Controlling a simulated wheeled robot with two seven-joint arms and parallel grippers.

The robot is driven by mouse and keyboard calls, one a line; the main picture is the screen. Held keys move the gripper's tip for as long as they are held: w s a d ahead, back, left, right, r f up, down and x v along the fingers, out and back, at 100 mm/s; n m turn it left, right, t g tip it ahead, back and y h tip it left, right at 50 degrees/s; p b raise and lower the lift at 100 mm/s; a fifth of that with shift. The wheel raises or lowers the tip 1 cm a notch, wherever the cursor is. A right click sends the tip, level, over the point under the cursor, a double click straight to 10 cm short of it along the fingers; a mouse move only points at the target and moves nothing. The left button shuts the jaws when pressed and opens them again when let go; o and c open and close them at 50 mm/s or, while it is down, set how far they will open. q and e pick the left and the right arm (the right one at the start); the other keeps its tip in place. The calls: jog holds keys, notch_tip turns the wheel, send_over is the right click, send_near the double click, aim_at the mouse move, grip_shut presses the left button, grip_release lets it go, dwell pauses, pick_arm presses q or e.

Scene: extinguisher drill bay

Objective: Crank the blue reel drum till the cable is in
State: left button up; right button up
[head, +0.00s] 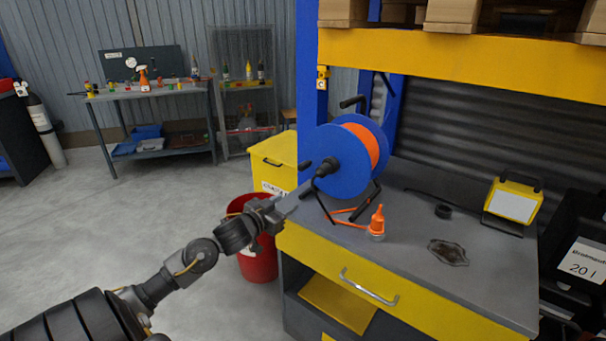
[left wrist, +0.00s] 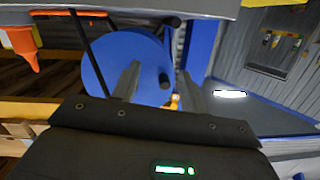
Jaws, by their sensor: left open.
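The blue reel drum (head: 343,176) stands upright in a black frame on the grey bench top, with orange cable (head: 371,146) wound on it. A length of orange cable runs out over the bench to an orange plug (head: 377,219). A black crank handle (head: 307,165) sticks out from the drum's near face. My left gripper (head: 298,198) is open and empty just below and in front of the handle. In the left wrist view, the drum (left wrist: 112,68) lies beyond my open fingers (left wrist: 160,88), and a dark knob (left wrist: 165,79) shows between them, seemingly apart from both.
A yellow shelf beam (head: 450,62) crosses above. Floor at left is clear.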

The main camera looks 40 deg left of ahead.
pick_arm(q)
jog(key=t, duration=0.1)
send_near(299, 170)
jog(key=w, duration=0.1)
jog(key=shift+h, duration=0.4)
jog(key=w, duration=1.1)
jog(key=shift+a+f, duration=0.15)
jog(key=shift+a, duration=0.25)
grip_shut()
